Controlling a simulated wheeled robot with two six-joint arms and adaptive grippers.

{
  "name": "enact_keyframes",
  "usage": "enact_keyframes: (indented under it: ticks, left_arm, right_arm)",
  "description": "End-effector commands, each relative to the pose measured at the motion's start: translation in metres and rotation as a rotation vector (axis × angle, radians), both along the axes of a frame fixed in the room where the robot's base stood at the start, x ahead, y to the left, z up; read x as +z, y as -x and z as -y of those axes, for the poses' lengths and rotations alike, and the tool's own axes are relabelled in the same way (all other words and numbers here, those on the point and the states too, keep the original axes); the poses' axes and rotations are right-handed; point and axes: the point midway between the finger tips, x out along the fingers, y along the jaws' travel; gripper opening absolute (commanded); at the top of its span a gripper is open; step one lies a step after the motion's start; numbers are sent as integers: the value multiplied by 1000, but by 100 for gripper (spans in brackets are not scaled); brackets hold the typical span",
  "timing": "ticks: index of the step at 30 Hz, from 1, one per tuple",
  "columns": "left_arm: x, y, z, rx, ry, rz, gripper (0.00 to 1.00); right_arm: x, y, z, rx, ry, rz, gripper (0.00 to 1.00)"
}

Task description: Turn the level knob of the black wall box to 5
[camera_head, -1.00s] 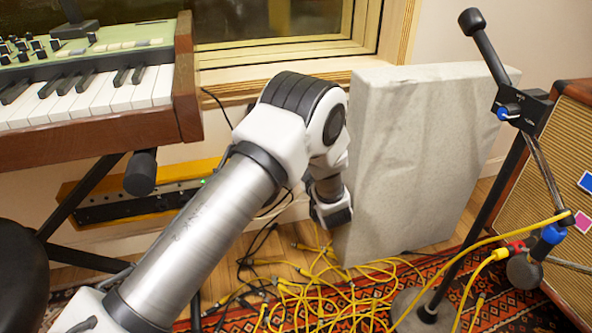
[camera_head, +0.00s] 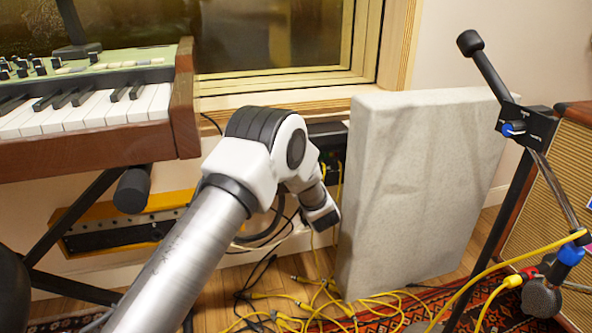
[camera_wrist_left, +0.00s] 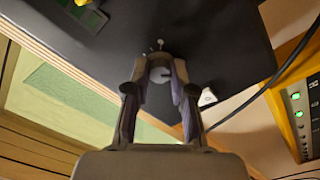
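The black wall box (camera_head: 327,132) hangs under the window in the head view, mostly hidden behind my left arm and a grey panel. In the left wrist view its dark face (camera_wrist_left: 225,40) fills the top. A rounded grey knob (camera_wrist_left: 160,75) shows there between the fingers of my left gripper (camera_wrist_left: 159,70). The fingers stand apart on either side of the knob; I cannot tell whether they touch it. The knob's pointer and scale are not readable. In the head view my left gripper (camera_head: 322,218) points away, its fingers hidden. My right gripper is not in view.
A large grey panel (camera_head: 415,190) stands close right of my left arm. A keyboard (camera_head: 90,115) is at the left, a microphone stand (camera_head: 490,200) and an amplifier (camera_head: 550,175) at the right. Yellow cables (camera_head: 330,308) lie on the floor.

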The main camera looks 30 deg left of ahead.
Motion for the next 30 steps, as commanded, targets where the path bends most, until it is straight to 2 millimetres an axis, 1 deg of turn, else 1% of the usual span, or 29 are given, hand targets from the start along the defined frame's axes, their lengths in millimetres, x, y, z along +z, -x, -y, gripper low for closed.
enact_keyframes:
  ticks: [7,13,20,30]
  left_arm:
    - [1,0,0,0,-5,-5,0]
    - [3,0,0,0,-37,-43,0]
    - [7,0,0,0,-125,-147,0]
    - [6,1,-1,0,-324,-381,0]
  right_arm:
    - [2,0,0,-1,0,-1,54]
    - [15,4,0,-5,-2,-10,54]
    - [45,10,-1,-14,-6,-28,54]
    - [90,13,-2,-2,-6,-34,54]
